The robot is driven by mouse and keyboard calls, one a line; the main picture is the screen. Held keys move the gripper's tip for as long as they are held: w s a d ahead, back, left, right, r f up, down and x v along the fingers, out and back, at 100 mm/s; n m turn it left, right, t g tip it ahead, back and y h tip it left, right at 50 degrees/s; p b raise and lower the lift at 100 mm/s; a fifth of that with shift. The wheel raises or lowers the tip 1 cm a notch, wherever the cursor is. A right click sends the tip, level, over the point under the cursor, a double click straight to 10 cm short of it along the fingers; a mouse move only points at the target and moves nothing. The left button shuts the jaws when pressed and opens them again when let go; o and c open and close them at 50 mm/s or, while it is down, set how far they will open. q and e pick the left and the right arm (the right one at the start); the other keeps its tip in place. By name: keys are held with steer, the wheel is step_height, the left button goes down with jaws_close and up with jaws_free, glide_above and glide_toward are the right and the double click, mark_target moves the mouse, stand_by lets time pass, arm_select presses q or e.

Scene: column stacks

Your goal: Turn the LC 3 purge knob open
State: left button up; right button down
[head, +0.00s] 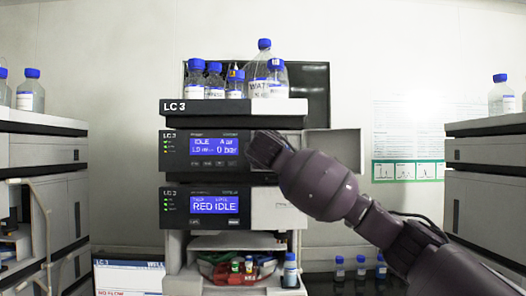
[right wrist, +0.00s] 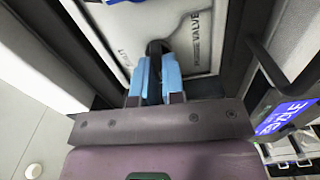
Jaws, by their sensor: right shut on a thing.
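The LC 3 stack (head: 234,107) stands in the middle of the head view. Its upper module (head: 176,145) reads IDLE and 0 bar on a blue display. My right gripper (head: 262,150) reaches into the right part of this module, and its fingers are hard to make out there. In the right wrist view my right gripper (right wrist: 156,78) has its blue fingertips closed on the dark purge knob (right wrist: 154,47). The knob sits on a pale panel (right wrist: 200,60) marked PURGE VALVE. Most of the knob is hidden between the fingers, so its angle is unclear. My left gripper is not in view.
A pale door (head: 338,145) stands open right of the upper module, close to my right arm. Blue-capped bottles (head: 236,84) stand on top of the stack. Other stacks stand at left (head: 40,155) and right (head: 485,157).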

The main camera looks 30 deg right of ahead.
steer(key=shift+f, duration=0.1)
steer(key=c, duration=1.2)
jaws_free()
steer(key=shift+s, duration=0.1)
arm_select(q)
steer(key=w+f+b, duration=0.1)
steer(key=b, duration=0.2)
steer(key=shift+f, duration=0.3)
arm_select(e)
steer(key=v, duration=1)
steer(key=shift+s+a, duration=0.2)
steer(key=shift+s, duration=0.1)
